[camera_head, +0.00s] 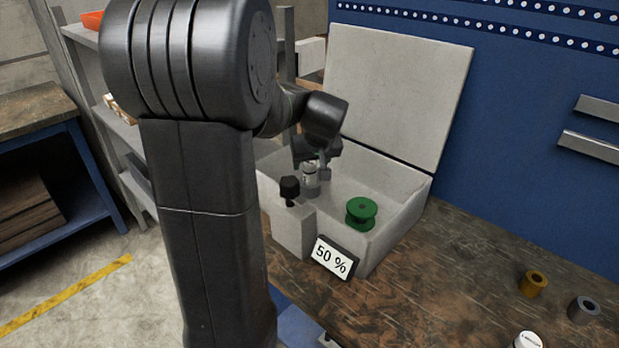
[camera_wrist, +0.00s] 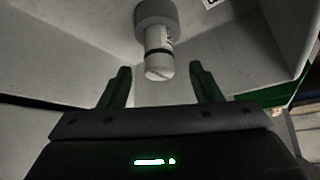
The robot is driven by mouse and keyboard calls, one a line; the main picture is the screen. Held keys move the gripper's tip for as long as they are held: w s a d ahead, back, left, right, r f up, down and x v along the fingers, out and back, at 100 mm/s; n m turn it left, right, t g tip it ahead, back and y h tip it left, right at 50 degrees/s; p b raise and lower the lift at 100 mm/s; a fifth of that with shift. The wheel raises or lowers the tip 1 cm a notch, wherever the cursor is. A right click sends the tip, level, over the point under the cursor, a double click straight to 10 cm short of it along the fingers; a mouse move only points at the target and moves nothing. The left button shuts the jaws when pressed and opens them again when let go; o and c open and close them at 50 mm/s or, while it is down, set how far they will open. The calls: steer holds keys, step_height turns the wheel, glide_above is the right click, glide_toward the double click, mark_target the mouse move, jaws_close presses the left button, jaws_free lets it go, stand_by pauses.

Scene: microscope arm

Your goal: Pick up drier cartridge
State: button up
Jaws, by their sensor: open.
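The drier cartridge appears to be the pale cylinder (camera_head: 310,183) standing inside the open grey box (camera_head: 402,235). In the wrist view the cartridge (camera_wrist: 158,48) has a wider grey end, a white body with a label and a dark band. My gripper (camera_head: 316,166) is inside the box at the cartridge. In the wrist view my gripper (camera_wrist: 159,72) has its two green fingers apart, with the near end of the cartridge roughly centred between and just beyond their tips. Contact is not visible. The cartridge is partly hidden by my gripper in the head view.
A green spool (camera_head: 361,213) stands in the box, right of the cartridge. A black knob (camera_head: 289,187) and a "50 %" sign (camera_head: 334,257) are at the front. The raised lid (camera_head: 398,90) stands behind. A brass ring (camera_head: 533,284), grey ring (camera_head: 583,309) and white-topped cylinder (camera_head: 527,341) are on the bench.

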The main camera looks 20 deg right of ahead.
mark_target(310, 164)
steer(key=x, duration=0.4)
steer(key=shift+w+d, duration=0.1)
steer(key=shift+c, duration=0.2)
steer(key=shift+r, duration=0.1)
steer(key=c, duration=1)
steer(key=shift+c, duration=0.2)
